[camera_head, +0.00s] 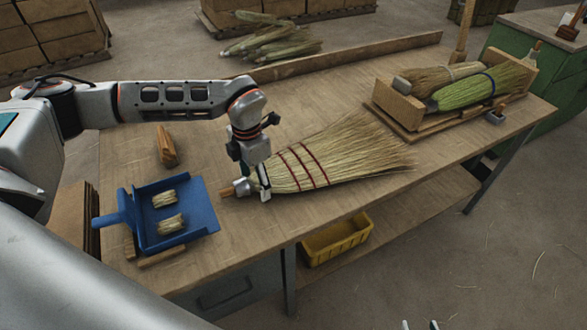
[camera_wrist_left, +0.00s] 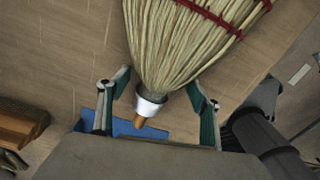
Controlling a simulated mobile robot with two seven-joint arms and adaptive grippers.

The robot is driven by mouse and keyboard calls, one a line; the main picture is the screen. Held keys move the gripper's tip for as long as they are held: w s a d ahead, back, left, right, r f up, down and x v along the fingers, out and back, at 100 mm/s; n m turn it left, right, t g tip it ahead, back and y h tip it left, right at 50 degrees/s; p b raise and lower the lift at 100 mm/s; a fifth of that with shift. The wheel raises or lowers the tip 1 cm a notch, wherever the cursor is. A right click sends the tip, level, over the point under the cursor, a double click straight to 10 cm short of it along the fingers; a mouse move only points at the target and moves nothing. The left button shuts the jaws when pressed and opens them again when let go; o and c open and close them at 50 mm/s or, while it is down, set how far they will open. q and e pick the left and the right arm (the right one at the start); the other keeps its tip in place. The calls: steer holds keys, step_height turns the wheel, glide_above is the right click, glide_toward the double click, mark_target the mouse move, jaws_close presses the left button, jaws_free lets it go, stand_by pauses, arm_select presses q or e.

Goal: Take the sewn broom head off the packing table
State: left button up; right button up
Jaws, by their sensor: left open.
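The sewn broom head (camera_head: 330,160) lies flat on the packing table (camera_head: 345,205), its straw fanning to the right, with red stitching, a metal collar and a short wooden stub at the left end. My left gripper (camera_head: 254,190) is over the collar end, pointing down. In the left wrist view the open fingers of my left gripper (camera_wrist_left: 160,100) stand either side of the neck of the broom head (camera_wrist_left: 175,45), with gaps on both sides. The tips of my right gripper (camera_head: 420,325) show apart and empty at the bottom edge, away from the table.
A blue dustpan (camera_head: 205,208) with two straw bundles lies left of the broom head. A wooden block (camera_head: 166,146) lies behind it. A wooden cradle (camera_head: 398,105) holds brooms at the right. A yellow bin (camera_head: 335,240) sits on the lower shelf.

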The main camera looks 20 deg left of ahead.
arm_select(q)
steer(key=shift+c, duration=0.3)
steer(key=c, duration=1.4)
steer(key=shift+r, duration=0.15)
steer(key=shift+c, duration=0.2)
